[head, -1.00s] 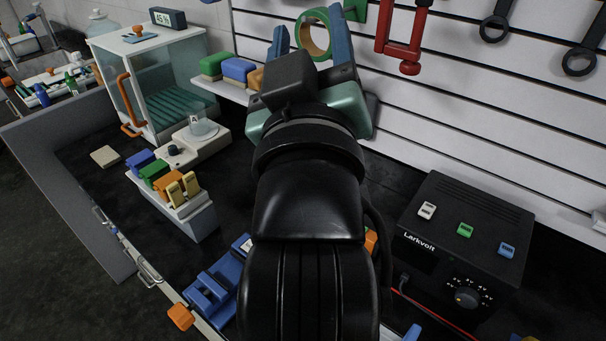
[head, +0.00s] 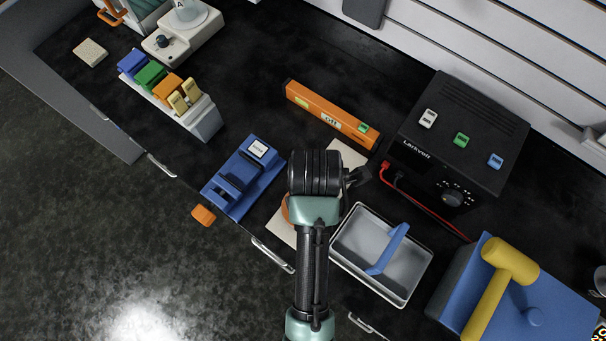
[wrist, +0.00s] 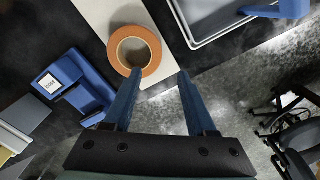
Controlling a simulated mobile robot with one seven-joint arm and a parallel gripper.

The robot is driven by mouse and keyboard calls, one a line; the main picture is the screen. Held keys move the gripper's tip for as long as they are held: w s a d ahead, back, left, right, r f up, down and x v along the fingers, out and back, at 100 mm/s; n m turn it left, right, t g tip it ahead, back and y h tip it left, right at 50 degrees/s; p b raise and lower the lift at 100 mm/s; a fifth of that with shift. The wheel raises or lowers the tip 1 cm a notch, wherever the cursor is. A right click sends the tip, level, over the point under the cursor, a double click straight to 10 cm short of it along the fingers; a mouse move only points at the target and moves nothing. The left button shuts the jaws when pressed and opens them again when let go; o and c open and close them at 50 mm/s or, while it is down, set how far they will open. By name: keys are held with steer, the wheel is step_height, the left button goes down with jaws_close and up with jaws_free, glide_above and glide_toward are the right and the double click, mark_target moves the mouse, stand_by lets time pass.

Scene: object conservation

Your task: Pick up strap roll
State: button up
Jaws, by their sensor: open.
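The strap roll appears to be the orange ring-shaped roll (wrist: 155,50) with a pale core. It lies flat on a cream board (wrist: 96,14) in the wrist view. In the head view only a sliver of the roll (head: 285,210) shows beside my arm, which hides the rest. My gripper (wrist: 159,73) is open and empty, its two blue fingers pointing toward the roll. The left fingertip overlaps the roll's lower edge in the picture, and the right one lies to its right. I cannot tell the height between them.
A blue fixture (head: 246,176) stands left of the board. A grey tray (head: 345,256) with a blue bar stands to the right. An orange level (head: 331,115) lies behind, near a black power supply (head: 462,130). A yellow mallet (head: 488,290) rests on a blue box at the right.

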step_height(320, 180, down, 3)
steer(key=shift+f, duration=0.2)
steer(key=shift+w+a+f+p, duration=0.15)
steer(key=shift+f+p, duration=0.2)
steer(key=shift+f, duration=1.05)
steer(key=shift+w+a+f+p, duration=0.1)
steer(key=shift+f+p, duration=0.25)
steer(key=shift+f, duration=1)
steer(key=shift+c, duration=0.4)
jaws_close()
